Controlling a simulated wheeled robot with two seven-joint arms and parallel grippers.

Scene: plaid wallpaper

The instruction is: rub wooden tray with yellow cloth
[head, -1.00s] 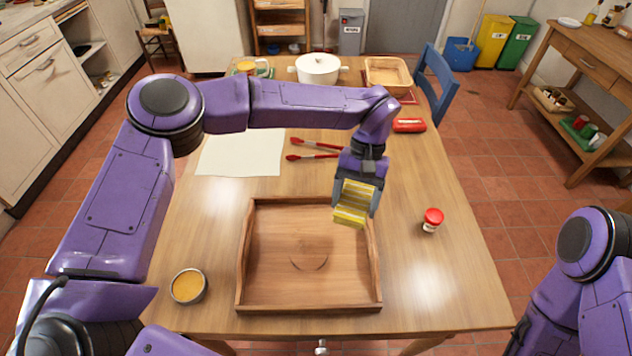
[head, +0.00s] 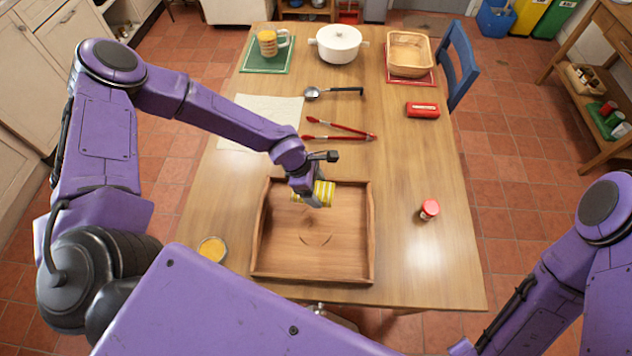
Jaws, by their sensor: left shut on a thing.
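The wooden tray (head: 288,266) lies on the table near its front edge, with a dark ring-shaped mark (head: 316,239) on its floor. My left gripper (head: 316,198) is over the far part of the tray, shut on the yellow striped cloth (head: 325,192). The arm hides part of the cloth, and I cannot tell whether the cloth touches the tray floor. My right arm comes in at the right edge; its gripper is not in view.
A red-lidded jar (head: 429,209) stands right of the tray, and a round yellow-filled tin (head: 211,249) stands left. Red tongs (head: 340,130), a ladle (head: 335,92), a red case (head: 423,110), a white pot (head: 338,44) and a wooden basket (head: 409,54) lie beyond.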

